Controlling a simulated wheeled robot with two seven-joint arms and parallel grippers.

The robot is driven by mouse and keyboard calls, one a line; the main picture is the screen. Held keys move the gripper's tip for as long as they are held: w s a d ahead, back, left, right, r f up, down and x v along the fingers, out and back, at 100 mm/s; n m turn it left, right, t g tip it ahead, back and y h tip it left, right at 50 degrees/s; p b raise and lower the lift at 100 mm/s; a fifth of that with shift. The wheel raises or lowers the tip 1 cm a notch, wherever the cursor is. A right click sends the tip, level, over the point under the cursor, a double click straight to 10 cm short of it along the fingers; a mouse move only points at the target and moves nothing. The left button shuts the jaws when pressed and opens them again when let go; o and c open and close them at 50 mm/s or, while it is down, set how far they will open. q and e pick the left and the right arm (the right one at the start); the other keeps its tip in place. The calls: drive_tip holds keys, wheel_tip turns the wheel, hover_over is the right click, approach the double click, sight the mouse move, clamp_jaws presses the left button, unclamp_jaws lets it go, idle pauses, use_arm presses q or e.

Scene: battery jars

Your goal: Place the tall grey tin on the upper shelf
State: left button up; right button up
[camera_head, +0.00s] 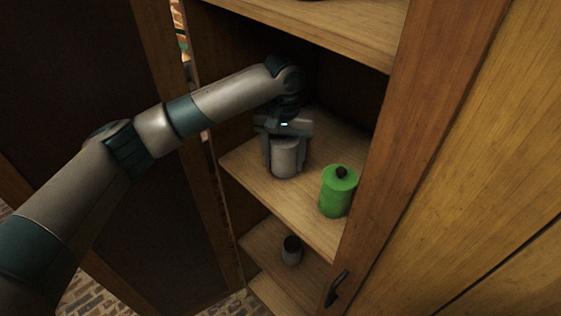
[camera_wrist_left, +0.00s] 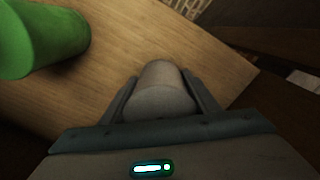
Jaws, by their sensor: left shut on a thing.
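The tall grey tin (camera_head: 285,158) is between the fingers of my left gripper (camera_head: 285,160) at the wooden middle shelf (camera_head: 243,166). My left gripper is shut on the tin, with one finger on each side. In the left wrist view the tin (camera_wrist_left: 160,92) appears between the two fingers (camera_wrist_left: 161,98). I cannot tell whether the tin's base touches the shelf. The upper shelf (camera_head: 345,30) is above the gripper and partly out of view. My right gripper is not in view.
A green jar with a dark knob (camera_head: 337,192) stands right of the tin on the same shelf; it also shows in the left wrist view (camera_wrist_left: 45,38). A small dark-topped jar (camera_head: 291,251) stands on a lower shelf. The cabinet's wooden side (camera_head: 425,120) rises at the right.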

use_arm(q)
drive_tip(key=shift+w+f, duration=0.1)
drive_tip(key=shift+f, duration=0.1)
drive_tip(key=shift+w+d, duration=0.1)
drive_tip(key=shift+s+r, duration=0.15)
drive_tip(key=shift+s, duration=0.05)
drive_tip(key=o, duration=1.1)
drive_tip(key=shift+f, duration=0.25)
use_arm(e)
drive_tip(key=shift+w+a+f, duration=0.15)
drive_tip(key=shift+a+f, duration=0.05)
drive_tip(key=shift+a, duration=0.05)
use_arm(q)
drive_tip(key=shift+r, duration=0.15)
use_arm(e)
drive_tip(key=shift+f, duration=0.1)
